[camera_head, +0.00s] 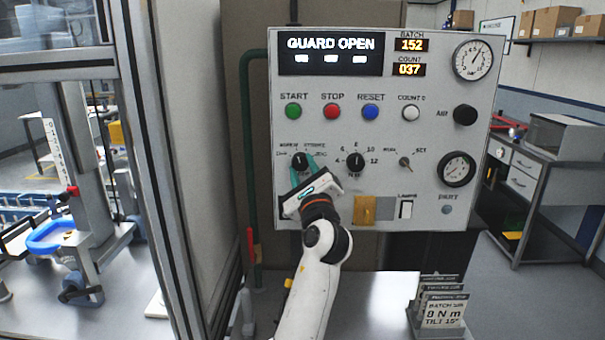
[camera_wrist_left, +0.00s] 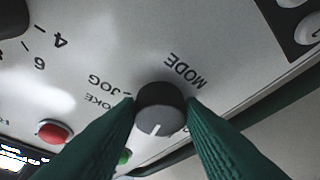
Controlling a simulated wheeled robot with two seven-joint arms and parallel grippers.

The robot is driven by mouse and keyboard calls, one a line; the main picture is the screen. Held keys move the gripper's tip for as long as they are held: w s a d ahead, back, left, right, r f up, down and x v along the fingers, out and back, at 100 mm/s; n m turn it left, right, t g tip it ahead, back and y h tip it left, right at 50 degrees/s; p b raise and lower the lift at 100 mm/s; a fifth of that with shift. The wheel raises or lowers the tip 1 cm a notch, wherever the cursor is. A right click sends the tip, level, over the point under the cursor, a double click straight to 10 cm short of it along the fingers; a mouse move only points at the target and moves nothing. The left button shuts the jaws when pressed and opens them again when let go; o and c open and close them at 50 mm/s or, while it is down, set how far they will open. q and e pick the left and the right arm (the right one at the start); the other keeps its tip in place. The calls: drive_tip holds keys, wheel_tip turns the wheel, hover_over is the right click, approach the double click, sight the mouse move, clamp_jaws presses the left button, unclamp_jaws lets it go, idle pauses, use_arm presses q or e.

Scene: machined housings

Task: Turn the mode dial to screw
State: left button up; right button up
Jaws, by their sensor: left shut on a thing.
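The mode dial (camera_head: 300,161) is a round dark knob at the lower left of the grey control panel. In the left wrist view, the mode dial (camera_wrist_left: 160,110) sits between my green fingertips, with "MODE" and "JOG" printed beside it. Its white mark points down in that view, roughly toward the panel's top. My left gripper (camera_head: 306,168) is shut on the dial, one finger on each side; its fingers also show in the left wrist view (camera_wrist_left: 162,112). Small labels arc above the dial; the fingers partly cover those around it. My right gripper is not in view.
A second black knob (camera_head: 355,160) is close to the right of the dial. The green start button (camera_head: 293,111) and red stop button (camera_head: 332,111) are above. A yellow plate (camera_head: 364,210) and a lamp switch (camera_head: 405,209) are to the lower right. The display (camera_head: 331,52) reads "GUARD OPEN".

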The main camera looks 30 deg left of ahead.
use_arm(q)
drive_tip(key=shift+n, duration=0.7)
drive_tip(key=shift+g, duration=0.3)
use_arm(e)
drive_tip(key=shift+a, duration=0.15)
use_arm(q)
drive_tip(key=o, duration=1)
